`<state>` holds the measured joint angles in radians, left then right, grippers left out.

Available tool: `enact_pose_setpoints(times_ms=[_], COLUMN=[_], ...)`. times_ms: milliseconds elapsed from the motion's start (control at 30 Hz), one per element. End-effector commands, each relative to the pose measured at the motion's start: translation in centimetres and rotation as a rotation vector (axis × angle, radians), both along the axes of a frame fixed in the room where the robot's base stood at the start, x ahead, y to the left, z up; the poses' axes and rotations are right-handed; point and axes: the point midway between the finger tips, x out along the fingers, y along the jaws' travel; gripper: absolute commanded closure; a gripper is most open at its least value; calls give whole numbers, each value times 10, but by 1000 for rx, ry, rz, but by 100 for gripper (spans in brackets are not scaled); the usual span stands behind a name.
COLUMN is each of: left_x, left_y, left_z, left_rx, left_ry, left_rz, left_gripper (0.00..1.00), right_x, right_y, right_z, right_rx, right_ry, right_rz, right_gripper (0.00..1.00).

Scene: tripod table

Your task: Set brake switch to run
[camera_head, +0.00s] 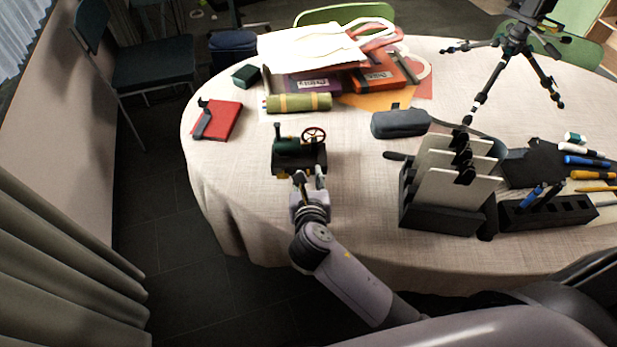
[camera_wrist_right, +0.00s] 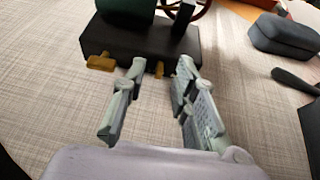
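A small model steam engine (camera_head: 287,147) with a green boiler and a red flywheel (camera_head: 314,135) stands on a dark base near the front left of the table. The black base (camera_wrist_right: 140,40) fills the top of the right wrist view. A brass lever (camera_wrist_right: 100,62) sticks out of its near face at the left, and a smaller brass piece (camera_wrist_right: 159,70) sits further right. I cannot tell which is the brake switch or how it is set. My right gripper (camera_head: 309,181) is open, in front of the base, its fingertips close to the smaller brass piece. My left gripper is out of view.
A black card holder (camera_head: 440,217) stands to the right, with a grey case (camera_head: 400,123) behind it. A green-yellow roll (camera_head: 299,102) lies behind the engine, and a red notebook (camera_head: 224,120) lies at the left. The cloth (camera_head: 235,190) left of the engine is clear.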

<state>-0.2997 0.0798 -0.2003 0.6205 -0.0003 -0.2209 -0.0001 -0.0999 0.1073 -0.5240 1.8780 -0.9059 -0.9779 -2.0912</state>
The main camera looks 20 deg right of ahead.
Motion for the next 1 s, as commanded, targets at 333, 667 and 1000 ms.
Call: enact_pose_setpoints(times_ms=[333,667,1000], left_x=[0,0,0], left_y=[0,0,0], left_z=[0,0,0], left_rx=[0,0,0], left_ry=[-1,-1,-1], left_rz=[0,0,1], left_gripper=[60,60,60], right_x=[2,2,2], right_y=[-1,-1,-1], right_z=[0,-1,-1], right_rx=[1,1,1], right_ry=[0,0,0], right_rz=[0,0,0], right_gripper=[76,98,100])
